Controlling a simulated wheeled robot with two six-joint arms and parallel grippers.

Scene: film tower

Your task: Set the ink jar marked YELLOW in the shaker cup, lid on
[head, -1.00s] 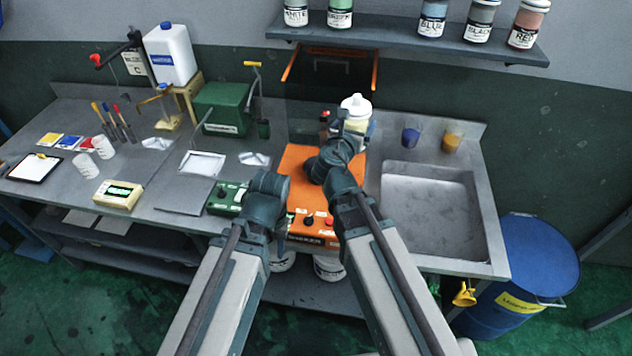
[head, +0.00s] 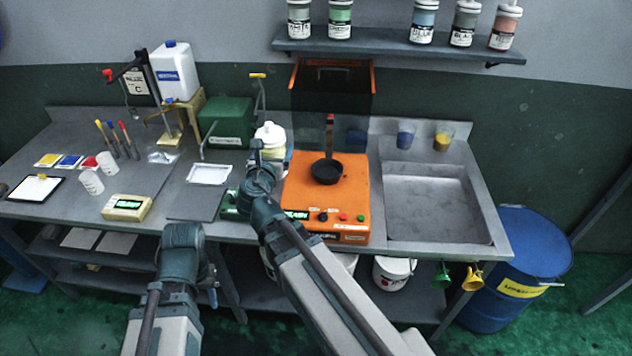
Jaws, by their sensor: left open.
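The jar with a white lid and pale yellow body (head: 270,136) is at the left side of the shaker, at the tip of my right gripper (head: 262,153). That gripper appears shut on it, though the wrist hides most of the fingers. The jar's lid is on and its label cannot be read. The black shaker cup (head: 326,172) sits on top of the orange shaker (head: 300,195) and looks empty. My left gripper (head: 212,286) is open and low, in front of the bench edge, away from the jar and cup.
The shaker's dark hood (head: 332,90) is raised behind the cup. A shelf (head: 390,52) above holds several other ink jars. A green box (head: 226,120) and a grey plate (head: 196,200) lie left of the shaker; a sink (head: 436,208) is at right.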

